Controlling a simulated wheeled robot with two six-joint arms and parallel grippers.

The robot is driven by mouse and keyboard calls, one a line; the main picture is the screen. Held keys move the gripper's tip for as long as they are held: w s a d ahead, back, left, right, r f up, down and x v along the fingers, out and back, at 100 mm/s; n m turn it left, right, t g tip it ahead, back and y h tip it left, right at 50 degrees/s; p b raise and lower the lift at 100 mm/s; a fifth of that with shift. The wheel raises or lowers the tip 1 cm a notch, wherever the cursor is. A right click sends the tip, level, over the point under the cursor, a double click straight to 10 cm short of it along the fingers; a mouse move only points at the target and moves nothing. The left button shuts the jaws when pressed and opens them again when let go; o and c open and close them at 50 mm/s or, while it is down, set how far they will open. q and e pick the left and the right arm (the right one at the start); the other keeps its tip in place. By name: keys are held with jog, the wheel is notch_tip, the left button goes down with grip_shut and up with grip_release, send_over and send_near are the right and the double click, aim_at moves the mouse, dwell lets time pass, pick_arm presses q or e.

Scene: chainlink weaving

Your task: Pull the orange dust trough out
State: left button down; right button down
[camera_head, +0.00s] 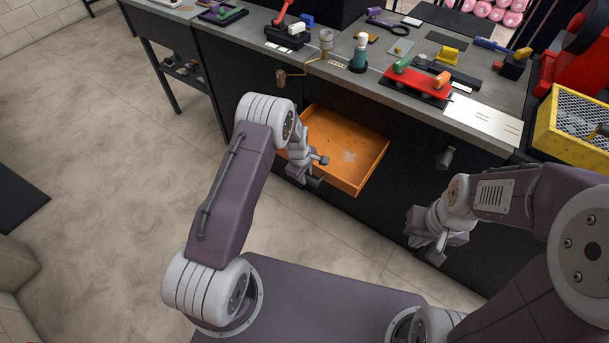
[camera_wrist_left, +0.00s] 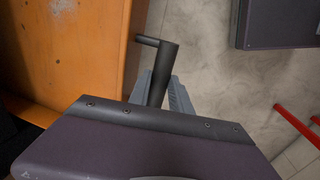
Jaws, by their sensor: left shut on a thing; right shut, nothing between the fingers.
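The orange dust trough (camera_head: 352,140) sticks out of the dark front of the workbench like a drawer, with a pale dusty patch on its floor. In the left wrist view the trough (camera_wrist_left: 95,45) fills the left side. My left gripper (camera_head: 314,175) is at the trough's front, shut on its dark handle (camera_wrist_left: 165,65). The handle's bar shows between the fingers in the left wrist view. My left arm hides the trough's left part in the head view. My right gripper (camera_head: 437,252) is shut and empty, to the right of the trough and apart from it.
The grey benchtop (camera_head: 335,75) holds a red fixture (camera_head: 416,88), a green bottle (camera_head: 359,55) and several tools. A yellow mesh crate (camera_head: 572,125) stands at the right. A crank handle (camera_head: 282,76) juts from the bench front.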

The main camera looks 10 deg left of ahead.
pick_arm(q)
jog(key=shift+s, duration=0.15)
jog(key=c, duration=1.2)
grip_release()
jog(key=shift+s+a, duration=0.1)
jog(key=r, duration=0.3)
jog(key=s+r, duration=0.1)
jog(key=r, duration=0.5)
jog(key=shift+s+a, duration=0.35)
